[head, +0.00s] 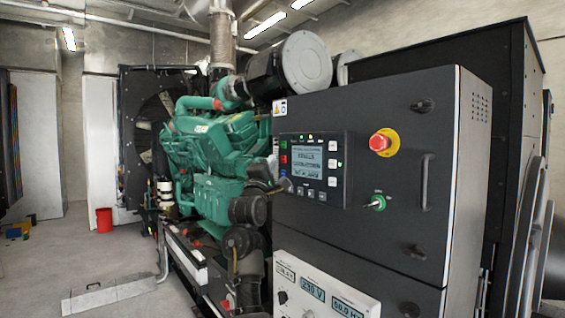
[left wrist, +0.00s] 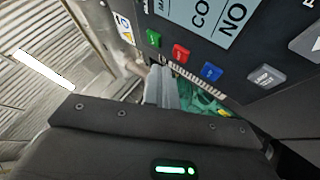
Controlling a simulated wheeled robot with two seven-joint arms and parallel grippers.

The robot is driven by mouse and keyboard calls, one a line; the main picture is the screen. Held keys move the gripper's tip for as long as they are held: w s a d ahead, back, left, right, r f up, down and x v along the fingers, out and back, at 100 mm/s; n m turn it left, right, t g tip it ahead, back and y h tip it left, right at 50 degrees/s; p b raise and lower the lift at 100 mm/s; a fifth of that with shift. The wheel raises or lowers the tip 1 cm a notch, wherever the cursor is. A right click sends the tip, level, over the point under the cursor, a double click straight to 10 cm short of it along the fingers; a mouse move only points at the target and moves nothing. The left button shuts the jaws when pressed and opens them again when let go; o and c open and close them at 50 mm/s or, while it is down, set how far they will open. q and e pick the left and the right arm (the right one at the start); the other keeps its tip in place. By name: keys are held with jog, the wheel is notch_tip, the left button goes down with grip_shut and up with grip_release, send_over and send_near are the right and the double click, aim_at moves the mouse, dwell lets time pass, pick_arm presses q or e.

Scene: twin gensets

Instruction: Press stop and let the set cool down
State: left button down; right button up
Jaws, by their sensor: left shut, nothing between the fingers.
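The control panel (head: 312,168) on the grey cabinet has a lit display (head: 308,158) and coloured buttons down its left side. In the left wrist view these are a green button (left wrist: 153,38), a red button (left wrist: 181,53) and a blue button (left wrist: 211,72). The display (left wrist: 205,18) there shows only cut-off letters, "CO" and "NO". My left gripper (head: 280,184) is shut and empty at the panel's lower left edge. Its grey fingers (left wrist: 162,88) appear below the red button in the wrist view; contact cannot be told. My right gripper is not in view.
The green engine (head: 212,150) stands behind my left arm. A meter panel (head: 325,290) is below. Floor at left is mostly clear, with a red bucket (head: 104,219).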

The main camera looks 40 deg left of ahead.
pick_arm(q)
jog(key=shift+s+a+b, duration=0.25)
jog(key=shift+s+b, duration=0.15)
jog(key=shift+s, duration=0.45)
jog(key=shift+s+a+b, duration=0.3)
jog(key=shift+s+b, duration=0.05)
jog(key=shift+s, duration=0.5)
jog(key=shift+s+a+b, duration=0.25)
jog(key=shift+s+b, duration=0.15)
jog(key=shift+s, duration=0.45)
